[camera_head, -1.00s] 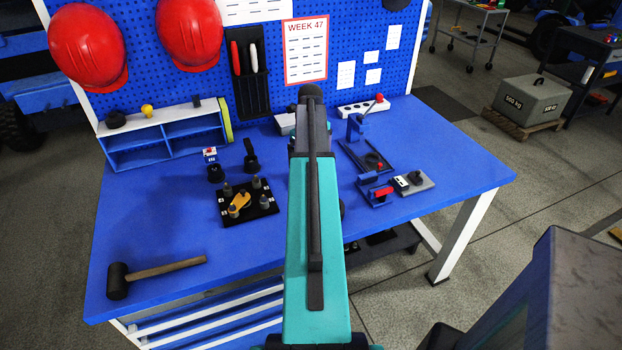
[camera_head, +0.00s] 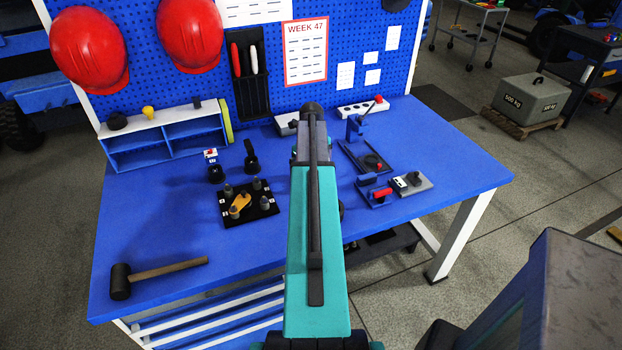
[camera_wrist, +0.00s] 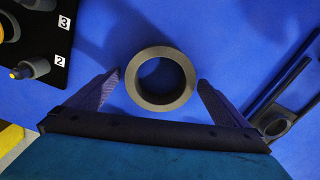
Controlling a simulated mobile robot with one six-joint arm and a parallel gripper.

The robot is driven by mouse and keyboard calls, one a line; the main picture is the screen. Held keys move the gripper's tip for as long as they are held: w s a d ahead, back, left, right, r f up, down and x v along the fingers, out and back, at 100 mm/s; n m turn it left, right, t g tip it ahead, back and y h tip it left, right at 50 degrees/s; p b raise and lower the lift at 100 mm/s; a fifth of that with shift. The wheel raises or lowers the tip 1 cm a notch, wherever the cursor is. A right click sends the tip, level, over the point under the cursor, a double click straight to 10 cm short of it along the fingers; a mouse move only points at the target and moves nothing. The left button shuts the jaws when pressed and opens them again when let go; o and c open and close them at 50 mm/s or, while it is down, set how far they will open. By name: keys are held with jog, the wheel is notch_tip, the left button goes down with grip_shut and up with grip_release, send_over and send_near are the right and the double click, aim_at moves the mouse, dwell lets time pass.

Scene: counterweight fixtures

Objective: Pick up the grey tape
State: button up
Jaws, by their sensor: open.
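The grey tape (camera_wrist: 158,107) is a dark grey ring lying flat on the blue tabletop (camera_wrist: 225,35) in the wrist view. My gripper (camera_wrist: 159,78) is open, with one fingertip on each side of the ring. A small gap shows at the right fingertip; the left tip is very close to the ring's edge. I cannot tell how high the fingertips are above the table. In the head view my arm hides the tape and the gripper's fingers.
A black numbered board (camera_head: 250,213) with several pegs stands left of my arm, also at the wrist view's left edge (camera_wrist: 58,62). A blue-and-black fixture (camera_head: 366,157) stands to the right. A mallet (camera_head: 160,271) lies front left. The pegboard (camera_head: 350,30) rises behind.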

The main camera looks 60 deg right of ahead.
jog(key=shift+f, duration=0.25)
dwell(0.4)
jog(key=c, duration=1.1)
